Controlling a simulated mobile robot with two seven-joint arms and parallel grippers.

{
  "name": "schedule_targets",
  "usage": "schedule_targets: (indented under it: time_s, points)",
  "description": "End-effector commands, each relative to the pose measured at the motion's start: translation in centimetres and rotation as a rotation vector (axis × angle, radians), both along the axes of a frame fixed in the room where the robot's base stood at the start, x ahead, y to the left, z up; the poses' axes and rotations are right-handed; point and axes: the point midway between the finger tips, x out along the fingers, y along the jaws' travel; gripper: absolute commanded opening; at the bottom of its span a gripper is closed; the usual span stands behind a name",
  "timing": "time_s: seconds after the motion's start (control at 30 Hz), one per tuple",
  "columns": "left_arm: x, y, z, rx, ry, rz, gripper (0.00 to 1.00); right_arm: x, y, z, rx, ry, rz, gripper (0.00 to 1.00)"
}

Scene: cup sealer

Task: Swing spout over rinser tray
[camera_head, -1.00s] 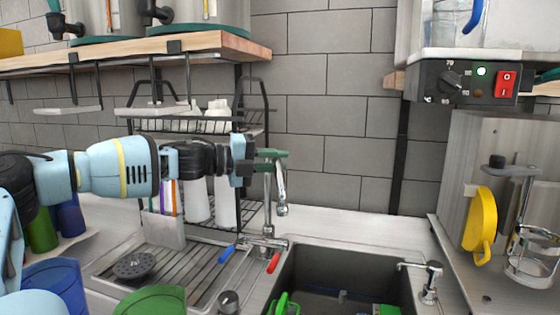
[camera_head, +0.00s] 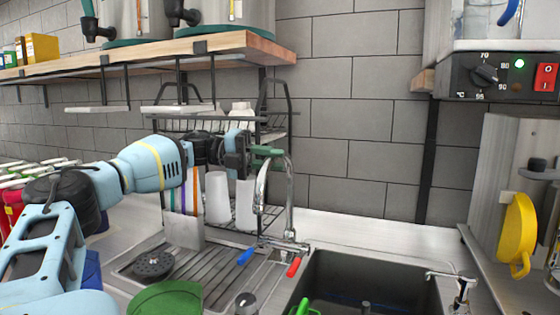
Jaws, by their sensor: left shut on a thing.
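The chrome tap's spout (camera_head: 261,193) curves from the top of its upright pipe (camera_head: 290,205) and hangs to the left, toward the drainboard side. The tap base has a blue lever (camera_head: 245,256) and a red lever (camera_head: 293,267). My left gripper (camera_head: 267,152) has its green fingertips at the top bend of the spout and is shut on it. The ribbed metal tray (camera_head: 208,270) with a dark round rinser head (camera_head: 152,265) lies left of the tap. The spout's outlet is still right of the rinser head. My right gripper is not in view.
The dark sink (camera_head: 350,275) lies right of the tap, with a small tap (camera_head: 461,289) on its right rim. A black wire rack (camera_head: 270,190) with white cups stands behind my gripper. A wooden shelf (camera_head: 230,43) hangs above my left arm.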

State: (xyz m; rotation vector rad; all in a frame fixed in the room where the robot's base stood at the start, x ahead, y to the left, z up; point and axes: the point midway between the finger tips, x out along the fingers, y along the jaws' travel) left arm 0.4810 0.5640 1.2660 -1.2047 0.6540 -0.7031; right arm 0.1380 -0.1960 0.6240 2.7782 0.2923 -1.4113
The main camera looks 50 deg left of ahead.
Motion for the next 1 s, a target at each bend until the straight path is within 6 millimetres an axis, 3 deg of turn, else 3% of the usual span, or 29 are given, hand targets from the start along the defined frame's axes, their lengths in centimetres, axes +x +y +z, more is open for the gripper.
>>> schedule_targets:
  time_s: [0.4,0.43,0.57,0.87,1.0]
  points:
    - [-0.11,0.16,0.08,-0.001,-0.002,-0.002,0.00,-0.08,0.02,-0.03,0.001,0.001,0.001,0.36]
    - [-0.12,0.16,0.08,-0.001,-0.002,-0.002,0.22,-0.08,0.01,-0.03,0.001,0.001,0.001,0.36]
    - [-0.12,0.14,0.08,-0.001,-0.002,-0.002,0.39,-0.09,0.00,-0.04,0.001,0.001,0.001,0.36]
    - [-0.17,0.20,0.08,-0.001,-0.001,-0.003,0.41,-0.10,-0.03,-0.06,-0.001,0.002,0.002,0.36]
    - [-0.85,1.10,0.30,-0.002,-0.005,-0.001,0.41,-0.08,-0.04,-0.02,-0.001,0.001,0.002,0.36]
